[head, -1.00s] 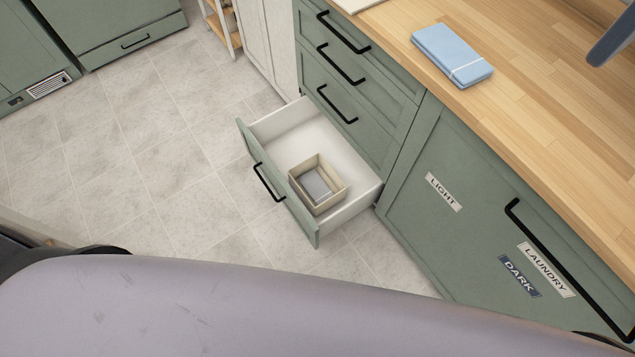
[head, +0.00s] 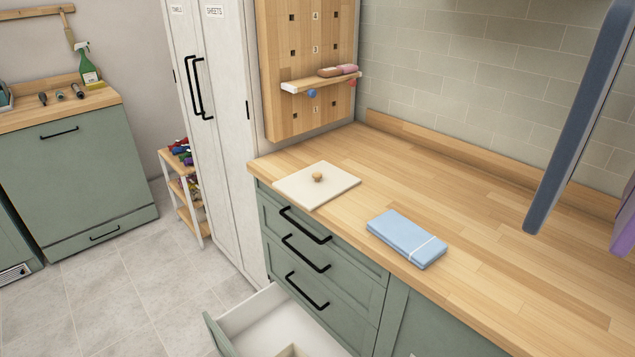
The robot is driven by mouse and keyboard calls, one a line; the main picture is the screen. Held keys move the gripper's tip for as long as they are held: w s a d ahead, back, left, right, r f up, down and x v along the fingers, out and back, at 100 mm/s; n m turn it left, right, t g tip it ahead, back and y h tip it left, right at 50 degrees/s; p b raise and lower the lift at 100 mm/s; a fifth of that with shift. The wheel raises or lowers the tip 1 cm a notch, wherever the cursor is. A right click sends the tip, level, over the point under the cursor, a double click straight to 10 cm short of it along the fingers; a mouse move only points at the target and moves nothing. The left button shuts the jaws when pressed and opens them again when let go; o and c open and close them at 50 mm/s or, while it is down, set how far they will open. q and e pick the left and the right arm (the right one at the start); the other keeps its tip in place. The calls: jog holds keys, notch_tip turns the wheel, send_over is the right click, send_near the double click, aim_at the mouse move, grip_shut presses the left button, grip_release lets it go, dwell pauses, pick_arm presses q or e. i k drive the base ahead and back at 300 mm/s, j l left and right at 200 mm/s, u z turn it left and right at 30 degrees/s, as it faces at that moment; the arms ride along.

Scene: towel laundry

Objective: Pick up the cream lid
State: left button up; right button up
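The cream lid (head: 316,188) is a flat square board with a small round wooden knob (head: 318,177) on top. It lies flat on the wooden counter (head: 470,215), near the counter's left end and front edge. Neither of my grippers shows in the head view, so nothing of mine is seen touching the lid.
A folded blue towel (head: 406,238) lies to the right of the lid. Below, the bottom drawer (head: 250,312) stands open. A wooden pegboard (head: 306,60) with a small shelf rises behind the lid. A blue-grey hanging item (head: 572,125) shows at the right.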

aim_at(312, 187)
jog(key=i+j+z, duration=0.1)
jog(key=j, duration=0.3)
jog(key=i+j+z, duration=0.1)
jog(key=j, duration=0.25)
jog(key=i+j, duration=0.25)
jog(key=j, duration=0.2)
jog(key=i+j+z, duration=0.15)
jog(key=j, duration=0.2)
jog(key=i+j+z, duration=0.1)
jog(key=j, duration=0.35)
